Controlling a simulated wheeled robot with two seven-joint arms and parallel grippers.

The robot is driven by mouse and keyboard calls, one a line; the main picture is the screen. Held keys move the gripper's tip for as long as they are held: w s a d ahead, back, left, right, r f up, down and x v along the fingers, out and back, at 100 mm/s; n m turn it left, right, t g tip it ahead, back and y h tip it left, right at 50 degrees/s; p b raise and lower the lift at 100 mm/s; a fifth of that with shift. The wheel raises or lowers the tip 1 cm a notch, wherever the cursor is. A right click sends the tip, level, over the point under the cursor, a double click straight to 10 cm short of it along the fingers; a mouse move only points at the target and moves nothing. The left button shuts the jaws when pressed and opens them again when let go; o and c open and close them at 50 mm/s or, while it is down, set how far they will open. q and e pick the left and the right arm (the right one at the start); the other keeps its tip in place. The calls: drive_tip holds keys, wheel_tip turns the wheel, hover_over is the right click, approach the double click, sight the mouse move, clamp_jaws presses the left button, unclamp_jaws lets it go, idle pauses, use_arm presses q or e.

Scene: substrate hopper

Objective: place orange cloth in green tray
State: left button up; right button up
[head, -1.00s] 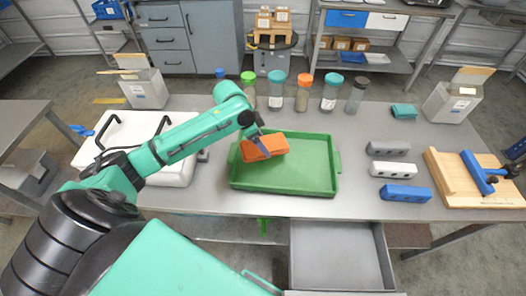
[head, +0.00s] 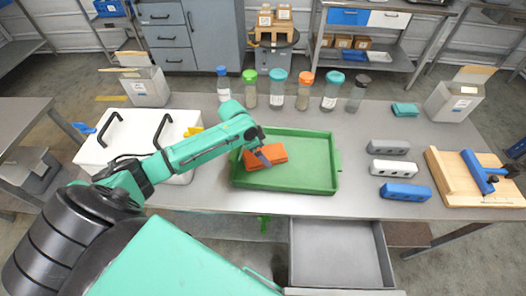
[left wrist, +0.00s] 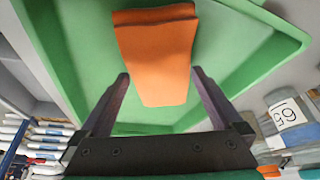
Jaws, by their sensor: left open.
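The orange cloth (head: 270,157) is a folded block lying in the left part of the green tray (head: 310,178), on its floor. My left gripper (head: 264,158) is over the left end of the cloth. In the left wrist view the jaws of the left gripper (left wrist: 160,73) are open, one finger on each side of the orange cloth (left wrist: 160,50), with gaps beside it. The green tray (left wrist: 235,70) lies behind the cloth there. My right gripper is not seen.
A row of lidded jars (head: 277,90) stands behind the tray. A white lidded box (head: 130,135) is at the left, under my left arm. Grey, white and blue blocks (head: 405,192) and a wooden board (head: 470,180) are at the right. An open drawer (head: 338,255) is below the table.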

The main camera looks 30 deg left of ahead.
use_arm(q)
drive_tip(key=v, duration=1.2)
